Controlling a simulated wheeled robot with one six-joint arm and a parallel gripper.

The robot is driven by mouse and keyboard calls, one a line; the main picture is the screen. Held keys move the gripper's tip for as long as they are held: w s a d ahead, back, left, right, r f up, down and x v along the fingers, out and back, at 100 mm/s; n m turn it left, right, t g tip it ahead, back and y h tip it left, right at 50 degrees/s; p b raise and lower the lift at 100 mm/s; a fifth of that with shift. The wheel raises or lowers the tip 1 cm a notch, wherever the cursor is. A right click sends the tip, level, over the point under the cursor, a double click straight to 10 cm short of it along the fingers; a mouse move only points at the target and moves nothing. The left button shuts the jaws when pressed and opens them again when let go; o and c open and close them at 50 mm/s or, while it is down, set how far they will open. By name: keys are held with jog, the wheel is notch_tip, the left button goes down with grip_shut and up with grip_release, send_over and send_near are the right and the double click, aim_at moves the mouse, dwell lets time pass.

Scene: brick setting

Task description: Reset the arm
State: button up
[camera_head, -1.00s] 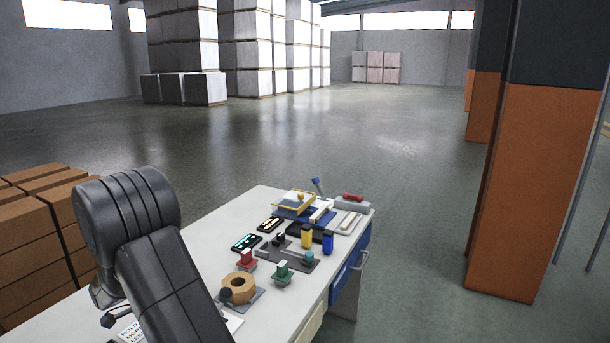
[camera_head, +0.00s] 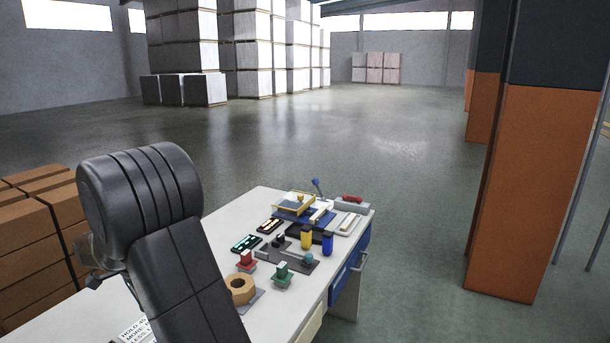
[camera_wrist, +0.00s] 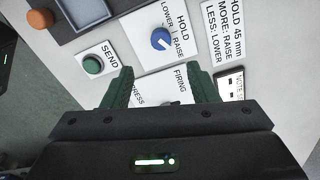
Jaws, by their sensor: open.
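My gripper (camera_wrist: 163,90) shows in the wrist view with its two dark green fingers spread apart and nothing between them. It hangs over a panel of labels and controls on the white table. A blue knob (camera_wrist: 161,39) on a plate marked HOLD, LOWER and RAISE lies just beyond the fingers. A plate marked FIRING (camera_wrist: 180,76) lies below the gap, partly hidden by the gripper.
In the wrist view, a green button (camera_wrist: 92,64) and an orange knob (camera_wrist: 40,19) lie left. Brick stacks (camera_head: 35,260) stand at left.

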notch_tip(320, 180, down, 12)
jog(key=shift+r, duration=0.25)
jog(key=n, duration=0.5)
jog(key=shift+r+n, duration=0.1)
jog(key=shift+n, duration=0.3)
jog(key=n+p, duration=0.1)
jog(key=n, duration=0.4)
jog(key=shift+a+n+p, duration=0.1)
jog(key=shift+n+p, duration=0.2)
jog(key=n+p, duration=0.1)
jog(key=n, duration=0.4)
jog(key=shift+p, duration=0.35)
jog(key=n+p, duration=0.2)
jog(key=n, duration=0.3)
